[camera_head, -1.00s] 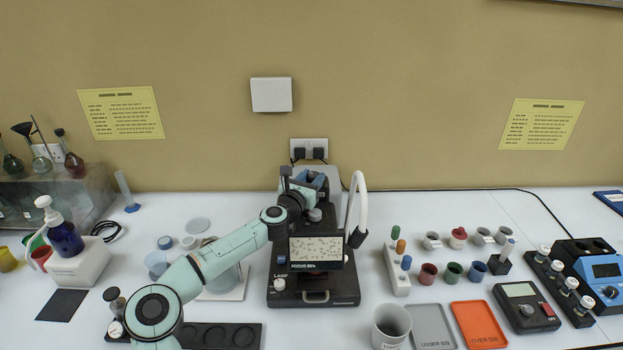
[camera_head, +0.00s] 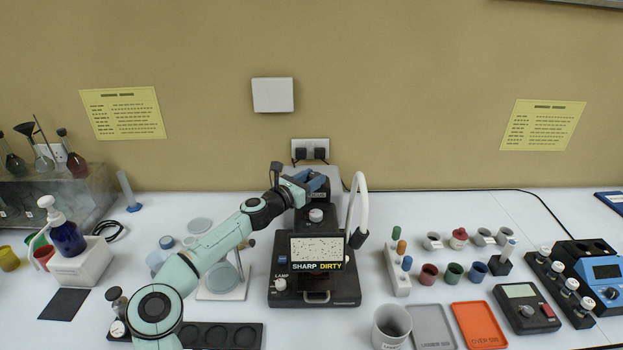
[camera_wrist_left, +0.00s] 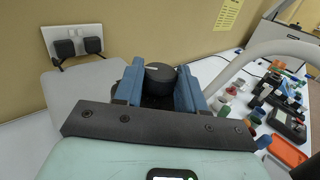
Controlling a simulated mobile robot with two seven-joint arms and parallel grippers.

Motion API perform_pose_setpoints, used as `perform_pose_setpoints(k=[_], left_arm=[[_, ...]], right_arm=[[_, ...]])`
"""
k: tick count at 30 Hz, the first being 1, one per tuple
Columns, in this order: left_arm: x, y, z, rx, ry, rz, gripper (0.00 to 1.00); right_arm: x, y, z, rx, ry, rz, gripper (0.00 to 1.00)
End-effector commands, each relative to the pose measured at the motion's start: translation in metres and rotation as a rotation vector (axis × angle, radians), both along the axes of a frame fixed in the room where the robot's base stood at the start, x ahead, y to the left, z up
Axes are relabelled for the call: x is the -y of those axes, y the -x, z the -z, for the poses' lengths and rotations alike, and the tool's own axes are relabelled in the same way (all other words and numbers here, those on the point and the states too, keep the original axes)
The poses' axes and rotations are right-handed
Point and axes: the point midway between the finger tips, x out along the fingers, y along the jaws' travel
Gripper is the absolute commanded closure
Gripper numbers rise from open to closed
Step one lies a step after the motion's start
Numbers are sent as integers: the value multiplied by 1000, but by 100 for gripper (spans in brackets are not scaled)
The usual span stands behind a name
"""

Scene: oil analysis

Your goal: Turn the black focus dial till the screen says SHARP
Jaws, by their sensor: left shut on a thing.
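The black focus dial (camera_wrist_left: 161,73) shows in the left wrist view between the two blue fingers of my left gripper (camera_wrist_left: 158,84). The gripper is shut on the dial. In the head view, my left gripper (camera_head: 312,182) is at the upper back of the black microscope (camera_head: 345,288) and hides the dial. The microscope's screen (camera_head: 317,250) shows a speckled picture, with SHARP in pale letters and DIRTY in yellow below it. My right gripper is not in view.
A white curved lamp arm (camera_head: 361,205) rises just right of the microscope. A rack with coloured pegs (camera_head: 394,270) and a grey cup (camera_head: 391,326) stand farther right. A dark tray with round wells (camera_head: 248,335) lies in front at left. A wall socket (camera_head: 310,150) is behind.

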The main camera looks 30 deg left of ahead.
Motion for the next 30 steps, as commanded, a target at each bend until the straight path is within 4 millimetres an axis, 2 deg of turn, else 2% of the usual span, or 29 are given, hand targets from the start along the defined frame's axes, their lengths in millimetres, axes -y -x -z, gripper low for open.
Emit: perform_pose_setpoints(k=[2,3,5,14,17,20,25,30], left_arm=[[0,0,-2,2,-1,-1,91],[0,0,-2,2,-1,-1,54],[0,0,-1,2,-1,-1,34],[0,1,0,1,0,-1,34],[-2,7,2,-1,-1,-3,34],[-5,21,5,-2,-3,-4,34],[-11,59,9,-5,-8,-4,34],[-18,91,6,-3,-5,-6,34]], right_arm=[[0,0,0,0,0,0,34],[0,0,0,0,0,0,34],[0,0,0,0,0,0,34],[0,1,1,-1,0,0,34],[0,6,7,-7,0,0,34],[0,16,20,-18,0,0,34],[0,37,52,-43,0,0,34],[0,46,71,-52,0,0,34]])
